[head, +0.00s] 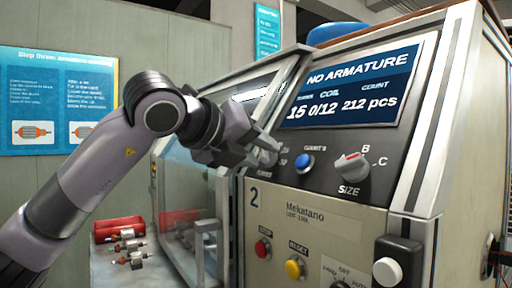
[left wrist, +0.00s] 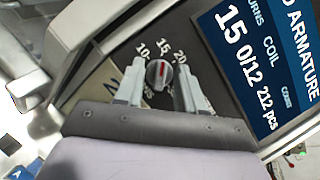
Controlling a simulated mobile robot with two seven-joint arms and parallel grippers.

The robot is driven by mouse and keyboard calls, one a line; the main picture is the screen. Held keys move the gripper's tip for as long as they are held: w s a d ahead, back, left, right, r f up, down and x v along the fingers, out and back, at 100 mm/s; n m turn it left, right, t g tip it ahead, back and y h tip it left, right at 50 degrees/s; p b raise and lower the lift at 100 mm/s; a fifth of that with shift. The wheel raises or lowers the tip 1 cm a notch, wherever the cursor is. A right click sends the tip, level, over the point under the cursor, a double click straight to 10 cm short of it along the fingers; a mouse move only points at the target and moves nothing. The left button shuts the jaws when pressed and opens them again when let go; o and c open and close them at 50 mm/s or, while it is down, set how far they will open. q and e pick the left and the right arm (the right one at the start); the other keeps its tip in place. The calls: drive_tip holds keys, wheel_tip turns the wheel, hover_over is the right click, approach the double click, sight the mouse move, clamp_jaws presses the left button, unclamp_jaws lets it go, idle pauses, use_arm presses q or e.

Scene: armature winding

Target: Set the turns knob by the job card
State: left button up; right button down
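The turns knob (left wrist: 158,73) shows in the left wrist view, round and grey with a red mark, among the numbers 10, 15, 20 and 25. Its mark points towards 15. My left gripper (left wrist: 158,88) has one finger on each side of the knob and looks open, with little room between; contact is unclear. In the head view my left gripper (head: 266,152) is at the left of the panel and hides the knob. The display (head: 350,90) reads "NO ARMATURE", 15, 0/12 and 212 pcs. I cannot make out a job card. My right gripper is out of view.
A size knob (head: 350,166) and a blue button (head: 304,163) sit right of my gripper. Red (head: 263,248) and yellow (head: 294,268) buttons are below. A glass guard (head: 190,190) stands at left, near a red bin (head: 118,228) and armatures (head: 130,250).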

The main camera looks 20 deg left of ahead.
use_arm(q)
drive_tip(key=c, duration=0.7)
drive_tip(key=shift+f+m+h+b, duration=0.15)
drive_tip(key=shift+m+h+b, duration=0.25)
drive_tip(key=shift+m+b, duration=0.4)
drive_tip(key=shift+m+h+b, duration=0.3)
drive_tip(key=shift+m+h, duration=0.1)
drive_tip(key=shift+m, duration=0.6)
drive_tip(key=m+h, duration=0.1)
drive_tip(key=m, duration=0.1)
drive_tip(key=shift+a+m, duration=0.1)
drive_tip(key=shift+m, duration=0.3)
drive_tip(key=shift+m+g+h, duration=0.6)
drive_tip(key=shift+m+h, duration=0.1)
drive_tip(key=shift+m, duration=1.3)
